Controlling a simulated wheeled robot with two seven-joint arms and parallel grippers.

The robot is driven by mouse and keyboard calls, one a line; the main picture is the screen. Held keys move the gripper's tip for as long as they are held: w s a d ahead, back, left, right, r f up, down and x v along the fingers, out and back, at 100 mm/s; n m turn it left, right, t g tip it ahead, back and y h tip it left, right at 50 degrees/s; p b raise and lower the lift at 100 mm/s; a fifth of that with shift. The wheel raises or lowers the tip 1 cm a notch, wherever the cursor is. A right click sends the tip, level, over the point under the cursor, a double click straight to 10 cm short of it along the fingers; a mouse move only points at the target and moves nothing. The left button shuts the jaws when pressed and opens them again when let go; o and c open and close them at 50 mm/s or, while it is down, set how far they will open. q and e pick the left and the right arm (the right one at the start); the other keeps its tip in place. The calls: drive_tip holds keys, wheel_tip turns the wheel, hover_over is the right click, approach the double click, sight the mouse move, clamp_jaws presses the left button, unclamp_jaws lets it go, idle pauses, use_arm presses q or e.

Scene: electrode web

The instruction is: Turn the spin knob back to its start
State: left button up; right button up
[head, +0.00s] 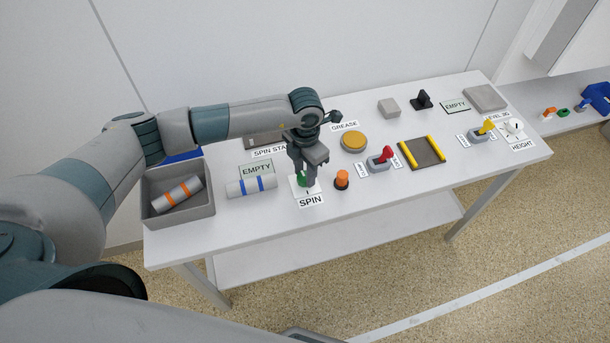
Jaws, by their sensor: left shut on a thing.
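The spin knob (301,180) shows as a small green piece on a white plate (304,193), behind the label SPIN (311,201), near the front edge of the table. My left gripper (308,180) points down over the plate and is shut on the knob. Its fingers hide most of the knob, so the knob's angle cannot be read. My right gripper is not in view.
An orange button (342,179) stands close right of the knob, and a red-handled switch (381,158) lies farther right. A roll with blue bands (250,186) and a grey bin (206,206) with an orange-banded roll are to the left. A yellow-edged tray (422,153) is at the right.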

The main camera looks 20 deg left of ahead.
use_arm(q)
drive_tip(key=n+b, duration=0.2)
drive_tip(key=n, duration=0.2)
drive_tip(key=shift+f+n, duration=0.1)
drive_tip(key=shift+n, duration=0.2)
drive_tip(key=n+b, duration=0.1)
drive_tip(key=n, duration=0.3)
drive_tip(key=shift+a+n, duration=0.1)
drive_tip(key=shift+n, duration=0.2)
drive_tip(key=n+b, duration=0.1)
drive_tip(key=n, duration=0.3)
drive_tip(key=shift+n, duration=0.3)
drive_tip(key=n, duration=0.4)
drive_tip(key=shift+r, duration=0.2)
drive_tip(key=n+p, duration=0.1)
drive_tip(key=n, duration=0.3)
drive_tip(key=n+p, duration=0.1)
drive_tip(key=n, duration=0.1)
drive_tip(key=shift+r+n, duration=0.1)
drive_tip(key=shift+n, duration=0.3)
drive_tip(key=n+p, duration=0.2)
drive_tip(key=n, duration=0.3)
drive_tip(key=shift+s+p, duration=0.1)
drive_tip(key=shift+p, duration=0.3)
drive_tip(key=n+p, duration=0.3)
drive_tip(key=shift+n, duration=0.3)
drive_tip(key=shift+n+p, duration=0.6)
drive_tip(key=shift+p, duration=0.05)
